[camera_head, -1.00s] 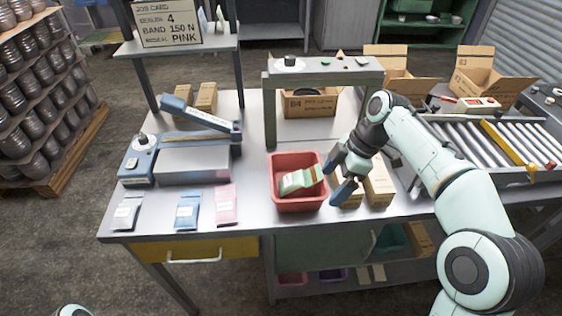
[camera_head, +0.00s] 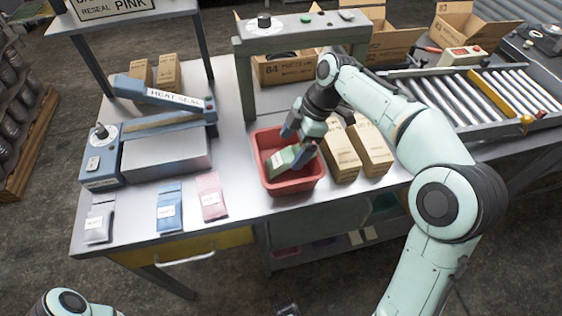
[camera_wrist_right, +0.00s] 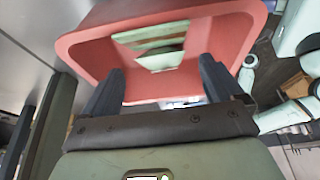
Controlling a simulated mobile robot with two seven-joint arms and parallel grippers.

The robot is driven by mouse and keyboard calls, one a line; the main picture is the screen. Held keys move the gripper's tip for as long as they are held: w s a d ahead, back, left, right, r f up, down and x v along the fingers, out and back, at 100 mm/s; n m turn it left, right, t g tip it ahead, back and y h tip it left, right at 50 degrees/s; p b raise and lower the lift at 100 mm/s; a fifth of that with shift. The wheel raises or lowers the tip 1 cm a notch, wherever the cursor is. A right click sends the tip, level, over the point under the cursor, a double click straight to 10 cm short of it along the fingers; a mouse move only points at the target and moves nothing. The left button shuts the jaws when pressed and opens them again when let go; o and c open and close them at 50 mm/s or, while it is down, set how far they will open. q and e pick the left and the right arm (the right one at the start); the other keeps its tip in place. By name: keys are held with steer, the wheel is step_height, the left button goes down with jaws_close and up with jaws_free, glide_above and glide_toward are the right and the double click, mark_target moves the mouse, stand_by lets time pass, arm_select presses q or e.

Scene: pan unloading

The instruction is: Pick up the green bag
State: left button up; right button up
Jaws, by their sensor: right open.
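The green bag (camera_head: 283,161) leans inside the red bin (camera_head: 291,188) at the table's front edge, with a pale label on it. My right gripper (camera_head: 299,142) is over the bin, its fingers spread at the bag's upper end. In the right wrist view the open fingers (camera_wrist_right: 163,74) point into the bin (camera_wrist_right: 85,50), with the green bag (camera_wrist_right: 155,42) ahead between their lines. The gap between the jaws looks empty. Whether a finger touches the bag I cannot tell. My left gripper is not in view.
Cardboard boxes (camera_head: 340,157) stand close on the bin's right. A grey gantry (camera_head: 243,80) rises behind it. White, blue and pink packets (camera_head: 211,196) lie to the left, in front of the heat sealer (camera_head: 166,153). A roller conveyor (camera_head: 470,92) is at right.

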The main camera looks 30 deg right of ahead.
mark_target(289, 153)
steer(key=x, duration=0.5)
steer(key=shift+a+f+b, duration=0.1)
steer(key=shift+f+b, duration=0.05)
steer(key=shift+b, duration=0.2)
steer(key=c, duration=1.2)
